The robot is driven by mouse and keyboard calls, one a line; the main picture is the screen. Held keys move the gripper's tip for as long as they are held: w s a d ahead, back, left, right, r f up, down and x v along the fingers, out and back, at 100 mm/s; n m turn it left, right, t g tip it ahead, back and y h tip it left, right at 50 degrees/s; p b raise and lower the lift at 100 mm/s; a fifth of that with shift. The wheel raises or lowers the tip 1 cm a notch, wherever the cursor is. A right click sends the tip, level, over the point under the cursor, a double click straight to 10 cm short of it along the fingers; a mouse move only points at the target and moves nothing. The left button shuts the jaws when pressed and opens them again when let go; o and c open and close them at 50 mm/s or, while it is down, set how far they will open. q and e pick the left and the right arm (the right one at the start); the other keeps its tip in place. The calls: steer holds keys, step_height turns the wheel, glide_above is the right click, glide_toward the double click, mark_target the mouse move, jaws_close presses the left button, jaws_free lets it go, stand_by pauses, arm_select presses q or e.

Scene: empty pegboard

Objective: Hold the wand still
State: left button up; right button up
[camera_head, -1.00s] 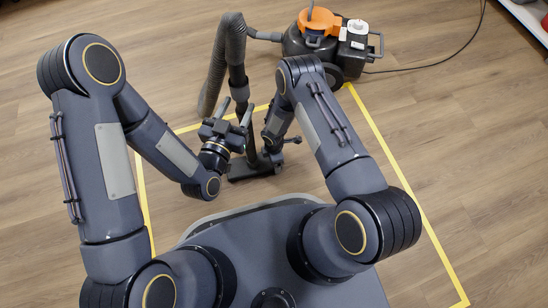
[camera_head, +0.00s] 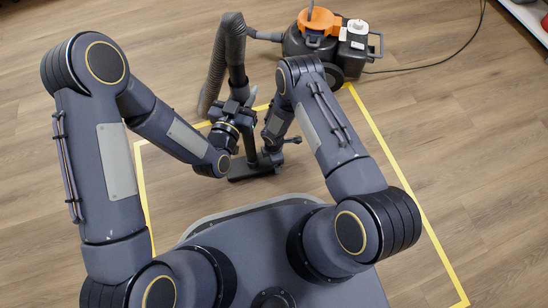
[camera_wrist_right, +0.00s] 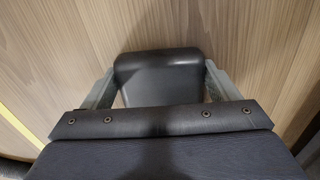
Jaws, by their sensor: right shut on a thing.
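The vacuum wand (camera_head: 250,148) is a dark tube, standing nearly upright in the head view above a flat black floor head (camera_head: 250,172). My right gripper (camera_head: 268,152) is shut on the wand low down, partly hidden by its own arm. In the right wrist view, its two fingers (camera_wrist_right: 160,88) stand either side of a dark rounded piece. My left gripper (camera_head: 243,103) is at the wand's upper part, with its fingers close to the tube. Whether they touch or close on it cannot be told.
The ribbed hose (camera_head: 216,75) loops up from behind the wand and connects to the black and orange vacuum (camera_head: 325,40). Its cable (camera_head: 430,64) runs right. Yellow tape (camera_head: 385,145) marks the wooden floor, which is clear at the right.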

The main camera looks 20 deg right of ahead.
arm_select(q)
jaws_close()
steer(key=shift+r, duration=5.05)
steer(key=o, duration=1.4)
jaws_free()
steer(key=shift+f, duration=0.1)
steer(key=shift+o, duration=0.2)
steer(key=v, duration=1.2)
arm_select(e)
steer(key=o, duration=1.3)
steer(key=shift+o, duration=0.2)
